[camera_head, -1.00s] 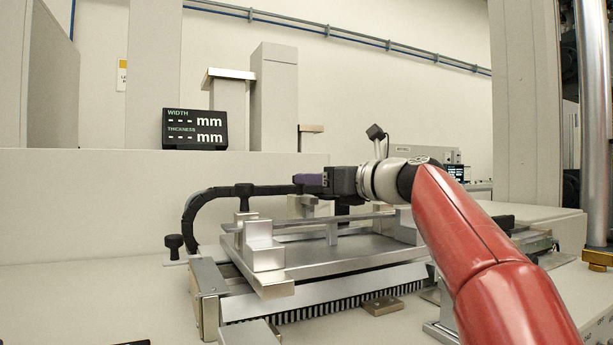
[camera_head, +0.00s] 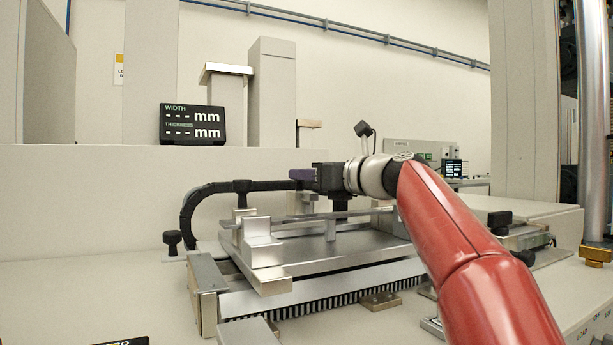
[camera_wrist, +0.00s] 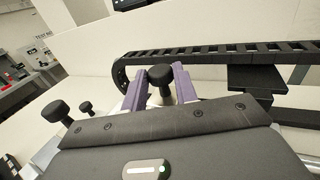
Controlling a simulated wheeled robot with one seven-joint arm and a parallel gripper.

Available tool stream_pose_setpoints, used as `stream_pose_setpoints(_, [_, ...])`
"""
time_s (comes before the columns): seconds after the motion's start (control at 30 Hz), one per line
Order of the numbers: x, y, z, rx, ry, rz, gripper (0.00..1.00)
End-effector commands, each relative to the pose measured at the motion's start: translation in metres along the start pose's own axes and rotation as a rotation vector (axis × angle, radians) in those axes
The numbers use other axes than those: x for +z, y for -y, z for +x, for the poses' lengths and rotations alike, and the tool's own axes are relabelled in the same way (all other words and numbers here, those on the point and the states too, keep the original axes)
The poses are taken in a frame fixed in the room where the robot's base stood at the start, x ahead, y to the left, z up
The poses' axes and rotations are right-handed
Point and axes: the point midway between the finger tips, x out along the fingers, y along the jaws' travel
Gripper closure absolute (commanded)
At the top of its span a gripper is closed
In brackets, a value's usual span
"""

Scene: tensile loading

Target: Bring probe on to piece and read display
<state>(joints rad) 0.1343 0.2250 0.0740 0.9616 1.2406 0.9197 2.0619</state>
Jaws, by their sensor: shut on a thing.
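My gripper (camera_head: 303,174) has purple fingers and is above the metal stage, at the end of the black cable chain (camera_head: 210,188). In the wrist view its fingers (camera_wrist: 160,84) sit on both sides of a black round knob (camera_wrist: 160,76), shut on it. A thin flat metal bar (camera_head: 290,217), seemingly the piece, lies across the stage below the gripper. I cannot tell whether the probe touches it; its tip is not clear. The black display (camera_head: 193,124) stands behind and left, showing dashes for width and thickness in mm.
Stepped metal blocks (camera_head: 262,248) stand at the stage's front left. A black thumb knob (camera_head: 172,238) is at the left and another (camera_head: 500,219) at the right. A toothed rack runs along the front. A tall metal column (camera_head: 594,120) stands far right.

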Motion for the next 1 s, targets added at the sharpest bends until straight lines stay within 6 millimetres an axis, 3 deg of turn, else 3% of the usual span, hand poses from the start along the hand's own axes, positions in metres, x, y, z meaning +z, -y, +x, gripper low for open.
stream_pose_setpoints(0.1, [-0.002, -0.009, -0.025, -0.005, 0.0, -0.002, 0.89])
stream_pose_setpoints(0.3, [-0.001, -0.023, -0.055, -0.002, 0.0, -0.002, 0.9])
stream_pose_setpoints(0.67, [-0.001, -0.025, -0.059, 0.001, -0.002, -0.001, 0.89])
stream_pose_setpoints(0.7, [-0.001, -0.025, -0.059, 0.0, -0.002, -0.001, 0.66])
stream_pose_setpoints(0.8, [-0.001, -0.025, -0.059, 0.0, -0.002, -0.001, 0.53])
stream_pose_setpoints(1.0, [-0.001, -0.025, -0.059, 0.0, -0.001, -0.001, 0.5])
